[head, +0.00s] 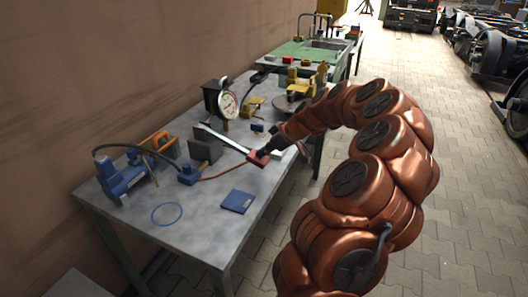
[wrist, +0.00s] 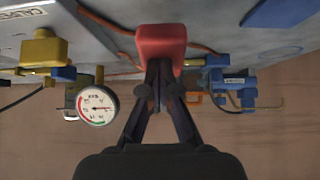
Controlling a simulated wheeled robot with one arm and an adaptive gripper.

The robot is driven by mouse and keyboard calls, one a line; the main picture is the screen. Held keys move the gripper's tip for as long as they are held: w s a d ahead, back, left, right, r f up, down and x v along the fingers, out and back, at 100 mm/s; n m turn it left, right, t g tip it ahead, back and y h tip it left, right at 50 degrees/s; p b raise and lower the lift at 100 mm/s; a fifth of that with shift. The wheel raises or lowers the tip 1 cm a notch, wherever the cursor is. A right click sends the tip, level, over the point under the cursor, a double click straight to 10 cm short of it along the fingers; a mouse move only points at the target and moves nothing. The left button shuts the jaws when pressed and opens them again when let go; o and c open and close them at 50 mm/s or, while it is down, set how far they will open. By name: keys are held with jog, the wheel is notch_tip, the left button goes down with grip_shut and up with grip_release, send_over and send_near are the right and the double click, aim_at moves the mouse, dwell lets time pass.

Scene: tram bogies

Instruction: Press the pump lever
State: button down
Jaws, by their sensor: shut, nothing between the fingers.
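The pump lever shows in the head view as a pale metal bar (head: 222,138) on the grey workbench, with a red grip (head: 258,158) at its near right end. The red grip (wrist: 161,42) fills the top middle of the wrist view, straight ahead of the fingertips. My gripper (head: 268,149) is shut and empty, with its fingertips at the red grip. In the wrist view the closed fingers (wrist: 159,68) overlap the grip's lower edge; I cannot tell whether they touch it. A round dial gauge (head: 228,105) stands behind the bar and also shows in the wrist view (wrist: 97,106).
A blue device (head: 122,180), an orange crate (head: 158,143) and a small blue block (head: 188,174) with hoses stand on the left. A blue pad (head: 237,201) and blue ring (head: 167,214) lie at the front. Yellow parts (head: 252,105) are farther back.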

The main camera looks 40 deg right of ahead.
jog(key=shift+s+a+f, duration=0.1)
jog(key=shift+a+f, duration=0.15)
jog(key=shift+f, duration=0.4)
jog(key=shift+r, duration=0.3)
jog(key=w+r+b+v, duration=0.1)
jog(key=w+v, duration=0.1)
jog(key=v, duration=1.2)
jog(key=shift+r+b, duration=0.3)
jog(key=shift+r, duration=0.05)
jog(key=shift+s+a, duration=0.1)
